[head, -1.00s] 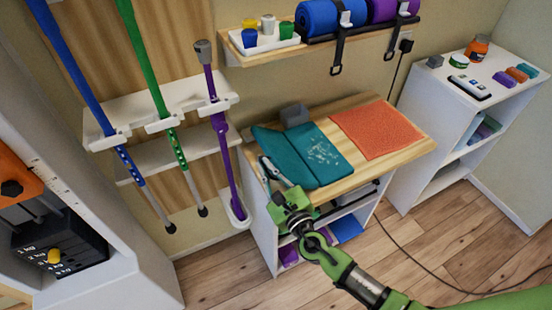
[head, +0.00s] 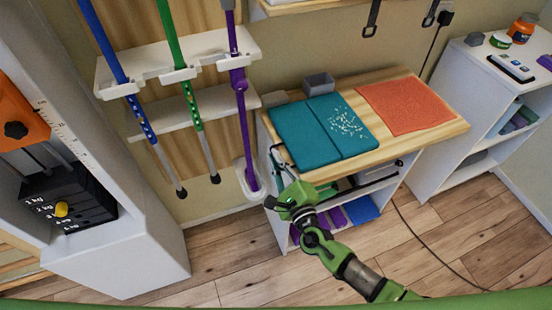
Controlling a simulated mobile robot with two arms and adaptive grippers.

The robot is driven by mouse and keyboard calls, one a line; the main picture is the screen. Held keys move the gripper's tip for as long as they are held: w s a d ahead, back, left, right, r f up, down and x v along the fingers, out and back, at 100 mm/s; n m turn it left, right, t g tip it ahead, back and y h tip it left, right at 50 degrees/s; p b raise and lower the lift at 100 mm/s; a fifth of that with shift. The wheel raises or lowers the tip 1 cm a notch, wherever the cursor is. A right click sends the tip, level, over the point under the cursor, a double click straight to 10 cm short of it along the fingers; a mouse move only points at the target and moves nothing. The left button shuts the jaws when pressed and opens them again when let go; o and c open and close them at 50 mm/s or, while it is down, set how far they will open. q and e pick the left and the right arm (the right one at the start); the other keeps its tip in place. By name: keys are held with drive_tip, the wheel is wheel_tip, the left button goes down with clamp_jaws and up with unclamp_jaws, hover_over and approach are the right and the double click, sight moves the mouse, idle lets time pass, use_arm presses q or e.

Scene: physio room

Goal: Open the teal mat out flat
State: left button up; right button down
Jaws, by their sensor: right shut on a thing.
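The teal mat (head: 315,138) lies on the wooden top of the low cabinet, with a crease line down its middle. Its left panel looks flat on the wood, and its right panel carries a patch of white specks. My right gripper (head: 279,160) is at the mat's left front edge, with its wrist in front of the cabinet. It is shut on the mat's edge; the fingers partly hide the grip. My left gripper is not in view.
An orange mat (head: 405,107) lies to the right on the wooden top (head: 441,128). A grey open box (head: 318,83) stands behind the teal mat. Blue, green and purple poles hang on the left. A white shelf unit (head: 447,155) stands at right.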

drive_tip(key=shift+f, duration=0.25)
drive_tip(key=c, duration=2.2)
unclamp_jaws()
drive_tip(key=shift+d, duration=0.1)
drive_tip(key=shift+v, duration=6.05)
